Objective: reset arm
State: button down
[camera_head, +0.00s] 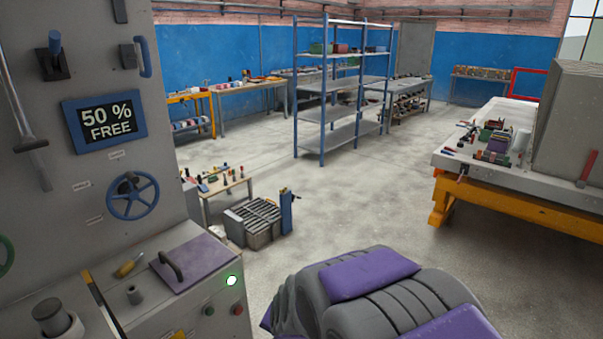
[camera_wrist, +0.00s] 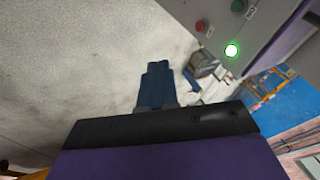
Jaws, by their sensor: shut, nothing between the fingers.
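My gripper (camera_wrist: 155,85) shows in the wrist view as dark blue fingers held together past a black and purple wrist part. It is shut and empty, with bare floor behind it. In the head view the fingers are not visible; only a grey and purple part of my own body shows at the bottom. The grey machine panel (camera_head: 180,125) stands at the left with a blue handwheel (camera_head: 133,196) and a sign reading "50 % FREE" (camera_head: 104,121). A lit green-white button (camera_head: 232,281) glows on its lower front and also shows in the wrist view (camera_wrist: 231,50).
A grey metal crate (camera_head: 253,222) and a small tool table (camera_head: 218,187) stand on the floor beyond the panel. A blue shelf rack (camera_head: 324,90) stands farther back. A workbench with orange legs (camera_head: 500,200) is at the right. The middle floor (camera_head: 350,195) is clear.

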jog(key=s+d+r+n+g+h, duration=0.1)
jog(key=s+d+r+g, duration=0.1)
jog(key=s+d, duration=0.4)
jog(key=s+d+r+n+g, duration=0.2)
jog(key=s+d, duration=0.5)
jog(key=s, duration=0.7)
jog(key=s+d+r+n+g+h, duration=0.1)
jog(key=s+d+r+g, duration=0.2)
jog(key=s+d, duration=0.3)
jog(key=s+r, duration=0.1)
jog(key=s, duration=0.3)
jog(key=shift+s+d+r+n+h, duration=0.15)
jog(key=shift+s+r+n+h, duration=0.15)
jog(key=shift+s+r, duration=0.1)
